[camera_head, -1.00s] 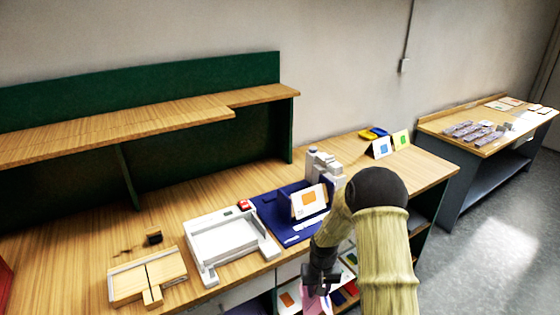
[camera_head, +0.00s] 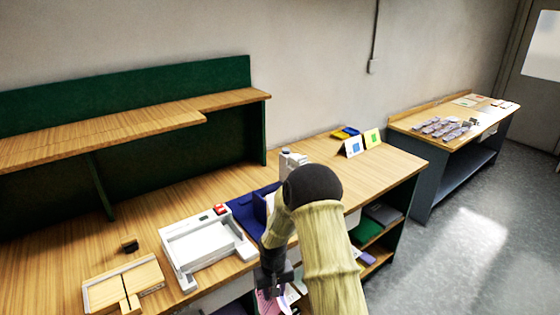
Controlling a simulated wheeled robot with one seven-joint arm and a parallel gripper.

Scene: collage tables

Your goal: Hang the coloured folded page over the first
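My gripper (camera_head: 272,287) is low at the bottom of the view, in front of the bench's front edge. A pink folded page (camera_head: 266,303) shows at its fingertips and seems held between them; its lower part is cut off by the frame. The blue mat (camera_head: 242,212) lies on the bench behind my arm. A dark blue upright piece (camera_head: 261,207) stands on it. My arm hides most of the mat, and the white page with an orange square seen there earlier is hidden now.
A white tray-like device (camera_head: 205,248) and a wooden jig (camera_head: 124,287) lie left of the mat. Folded cards (camera_head: 353,147) stand at the bench's back right. Open shelves (camera_head: 375,240) are under the bench's right end. A second table (camera_head: 450,125) stands farther right, with clear floor before it.

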